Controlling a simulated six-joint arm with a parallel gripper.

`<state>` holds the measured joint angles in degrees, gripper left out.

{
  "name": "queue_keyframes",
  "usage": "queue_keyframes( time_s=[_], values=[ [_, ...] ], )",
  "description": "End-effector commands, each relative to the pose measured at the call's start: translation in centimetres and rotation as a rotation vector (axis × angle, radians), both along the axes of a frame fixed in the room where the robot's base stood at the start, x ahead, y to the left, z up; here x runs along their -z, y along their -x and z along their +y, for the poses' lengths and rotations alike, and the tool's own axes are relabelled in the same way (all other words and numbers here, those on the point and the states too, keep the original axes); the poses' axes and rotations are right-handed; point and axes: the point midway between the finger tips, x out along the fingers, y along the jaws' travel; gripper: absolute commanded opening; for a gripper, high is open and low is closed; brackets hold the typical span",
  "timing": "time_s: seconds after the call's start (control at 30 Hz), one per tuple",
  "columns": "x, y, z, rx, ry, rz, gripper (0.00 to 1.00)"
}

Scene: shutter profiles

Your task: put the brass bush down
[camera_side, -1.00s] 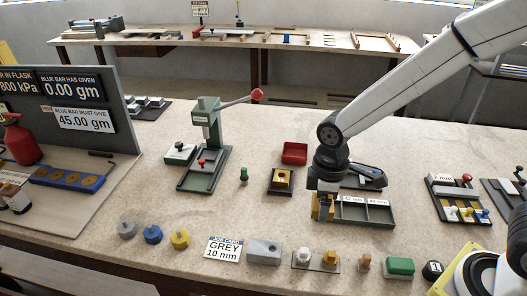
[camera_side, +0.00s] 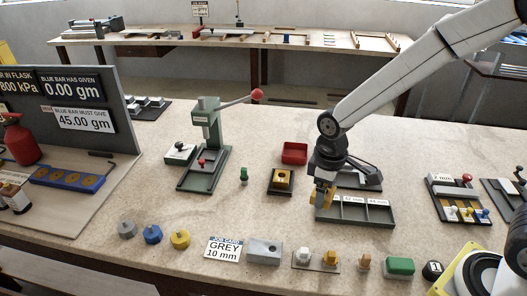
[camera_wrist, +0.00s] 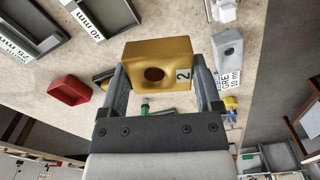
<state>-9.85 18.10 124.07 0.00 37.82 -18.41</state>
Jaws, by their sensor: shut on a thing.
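The brass bush (camera_wrist: 178,50) is a gold block with a round hole and a "2" on its face. My gripper (camera_wrist: 162,75) is shut on it, one finger on each side, in the wrist view. In the side view my gripper (camera_side: 323,186) holds the bush (camera_side: 321,199) over the left end of a dark sorting tray (camera_side: 368,222). The bush appears a little above the tray. The gripper partly hides it and the tray's left compartment.
A similar brass block sits in a dark fixture (camera_side: 281,191) to the left. A red tray (camera_side: 294,152) is behind it. A green press (camera_side: 206,150) stands further left. A grey block (camera_side: 264,251) and other parts line the front. Bench between press and fixture is mostly clear.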

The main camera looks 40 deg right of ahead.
Motion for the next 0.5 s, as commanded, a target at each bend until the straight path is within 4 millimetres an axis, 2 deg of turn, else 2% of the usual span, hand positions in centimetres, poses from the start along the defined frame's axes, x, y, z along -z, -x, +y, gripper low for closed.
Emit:
queue_keyframes(
  time_s=[0.1,0.3,0.5],
  values=[
    [0.6,-1.4,-2.0,0.162,0.0,0.001,0.13],
    [1.3,-3.2,-4.8,0.389,0.0,0.0,0.13],
    [1.6,-3.8,-6.1,0.49,-0.001,-0.001,0.13]
  ],
)
